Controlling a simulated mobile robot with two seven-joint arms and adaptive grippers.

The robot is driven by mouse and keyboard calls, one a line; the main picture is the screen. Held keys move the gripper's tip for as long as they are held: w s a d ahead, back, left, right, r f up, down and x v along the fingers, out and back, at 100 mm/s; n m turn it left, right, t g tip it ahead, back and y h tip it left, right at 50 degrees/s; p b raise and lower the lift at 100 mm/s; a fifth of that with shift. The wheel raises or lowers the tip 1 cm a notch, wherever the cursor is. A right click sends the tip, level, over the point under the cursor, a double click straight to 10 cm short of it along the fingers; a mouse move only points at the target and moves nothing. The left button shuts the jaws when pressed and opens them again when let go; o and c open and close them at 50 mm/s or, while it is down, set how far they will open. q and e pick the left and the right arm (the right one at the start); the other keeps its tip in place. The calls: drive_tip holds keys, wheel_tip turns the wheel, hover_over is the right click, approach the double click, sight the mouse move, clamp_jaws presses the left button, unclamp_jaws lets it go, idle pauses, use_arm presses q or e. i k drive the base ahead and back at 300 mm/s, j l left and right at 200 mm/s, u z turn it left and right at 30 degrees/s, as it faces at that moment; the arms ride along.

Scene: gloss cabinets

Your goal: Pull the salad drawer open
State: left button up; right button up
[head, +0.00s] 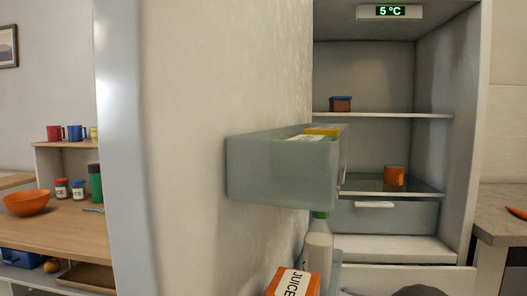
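The open fridge shows at the right of the head view. The salad drawer (400,218) is a translucent grey box under the lower glass shelf (425,187). It has a pale handle (374,205) on its front and looks pushed in. Neither of my grippers can be made out in this view, and nothing touches the handle. A dark grey rounded shape (418,291) at the bottom edge is cut off, and I cannot tell what it is.
The fridge door (210,90) stands open at left; its bin (275,170) holds cartons and partly blocks the fridge's left side. A bottle (318,248) and juice carton (292,282) stand below. An orange container (394,176) sits on the glass shelf. A counter (505,215) is at right.

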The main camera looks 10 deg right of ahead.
sight(371, 226)
drive_tip(key=i+j+z, duration=0.1)
drive_tip(key=j+z, duration=0.25)
drive_tip(key=i+j+z, duration=0.1)
drive_tip(key=j+z, duration=0.65)
drive_tip(key=j, duration=0.15)
drive_tip(key=i+j+z, duration=0.1)
drive_tip(key=j+z, duration=0.4)
